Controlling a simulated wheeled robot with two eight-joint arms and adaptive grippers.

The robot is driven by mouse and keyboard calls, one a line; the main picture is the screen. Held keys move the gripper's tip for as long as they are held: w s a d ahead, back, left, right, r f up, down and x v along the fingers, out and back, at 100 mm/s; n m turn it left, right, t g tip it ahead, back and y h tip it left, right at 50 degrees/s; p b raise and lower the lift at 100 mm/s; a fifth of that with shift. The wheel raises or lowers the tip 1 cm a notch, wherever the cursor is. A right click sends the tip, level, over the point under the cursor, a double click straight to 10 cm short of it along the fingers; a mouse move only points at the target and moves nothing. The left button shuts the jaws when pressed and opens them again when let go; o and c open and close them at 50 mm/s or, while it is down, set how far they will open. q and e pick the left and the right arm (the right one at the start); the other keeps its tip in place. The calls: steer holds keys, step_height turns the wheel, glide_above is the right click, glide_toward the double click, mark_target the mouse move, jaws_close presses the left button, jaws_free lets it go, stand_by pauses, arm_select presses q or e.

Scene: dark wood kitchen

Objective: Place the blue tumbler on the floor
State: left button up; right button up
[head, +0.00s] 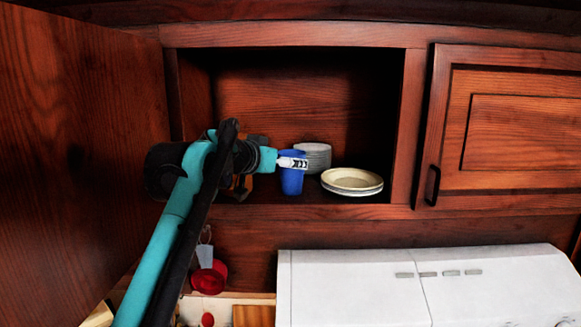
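The blue tumbler (291,182) stands upright on the bottom shelf of the open wall cabinet, near its front. My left gripper (297,163) reaches in from the left at the tumbler's upper part. Its pale finger lies across the front of the tumbler just below the rim. The other finger is not clearly visible, so I cannot tell whether the gripper is closed on the tumbler. My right gripper is not in view. The floor is not in view.
A stack of plates (352,181) sits right of the tumbler, with grey stacked dishes (317,158) behind. A brown object (240,187) is partly hidden by my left arm. The open cabinet door (70,150) stands left. A white range hood (430,283) and a hanging red item (209,278) are below.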

arm_select(q)
steer(key=b+v, duration=0.1)
steer(key=v, duration=0.6)
steer(key=shift+s+a, duration=0.2)
steer(key=shift+s, duration=0.1)
steer(key=shift+r, duration=0.1)
steer(key=s+a+f+n+g+y, duration=0.2)
steer(key=s+a+f, duration=0.2)
steer(key=s+f, duration=0.6)
steer(key=s+a+f+n+g+y, duration=0.1)
steer(key=s+a+f, duration=0.3)
steer(key=s+f, duration=0.6)
steer(key=s+a+f+n+g+y, duration=0.2)
steer(key=s+f, duration=0.8)
steer(key=f, duration=1.8)
steer(key=shift+s+a+n+g+y, duration=0.15)
steer(key=shift+a+n+g+y, duration=0.2)
steer(key=shift+a+y, duration=0.65)
steer(key=shift+a+f, duration=0.1)
step_height(320, 180, down, 38)
steer(key=b, duration=3.8)
steer(key=shift+f+b, duration=0.15)
steer(key=shift+b, duration=0.2)
